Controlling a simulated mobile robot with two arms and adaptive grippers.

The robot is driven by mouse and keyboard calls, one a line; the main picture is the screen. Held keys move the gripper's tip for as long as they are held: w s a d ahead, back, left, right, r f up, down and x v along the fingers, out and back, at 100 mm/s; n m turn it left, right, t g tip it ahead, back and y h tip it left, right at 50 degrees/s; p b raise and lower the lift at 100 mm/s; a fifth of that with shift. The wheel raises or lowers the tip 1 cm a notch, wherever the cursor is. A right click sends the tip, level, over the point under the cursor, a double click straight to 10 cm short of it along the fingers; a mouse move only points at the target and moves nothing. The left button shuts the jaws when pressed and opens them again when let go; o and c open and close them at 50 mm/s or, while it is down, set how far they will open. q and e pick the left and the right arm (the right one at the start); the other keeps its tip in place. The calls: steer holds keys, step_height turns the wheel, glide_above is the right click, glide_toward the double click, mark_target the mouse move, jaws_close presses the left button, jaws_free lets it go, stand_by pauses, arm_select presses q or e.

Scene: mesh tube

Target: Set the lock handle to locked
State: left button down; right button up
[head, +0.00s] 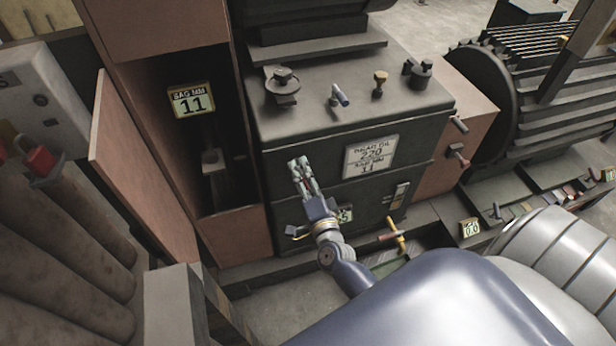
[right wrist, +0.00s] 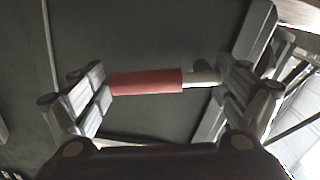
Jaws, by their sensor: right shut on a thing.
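A red-sleeved handle (right wrist: 147,83) with a pale metal end lies across the right wrist view, in front of a dark flat panel. It looks like the lock handle, but no label shows which position is locked. My right gripper (right wrist: 165,85) has its fingers at the two ends of this handle and is shut on it. In the head view my right gripper (head: 303,178) is at the front face of the dark gearbox housing (head: 300,130), left of the white gear oil sign (head: 370,157). The handle is hidden there by the gripper. My left gripper is not in view.
An open brown cabinet (head: 150,190) with a yellow "11" tag (head: 191,99) stands left of the housing. A yellow lever (head: 396,234) is low at the right of my wrist. A finned motor (head: 540,90) fills the far right. Pipes (head: 60,230) crowd the left.

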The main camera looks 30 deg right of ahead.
steer(key=shift+w+a+m+b, duration=0.1)
steer(key=shift+a+m+b, duration=0.15)
steer(key=shift+m, duration=0.5)
steer(key=shift+w+a+m+b, duration=0.15)
steer(key=shift+a+m, duration=0.1)
steer(key=shift+m, duration=0.5)
steer(key=shift+a, duration=0.1)
steer(key=o, duration=1.2)
steer(key=shift+s+f, duration=0.1)
steer(key=v, duration=1.2)
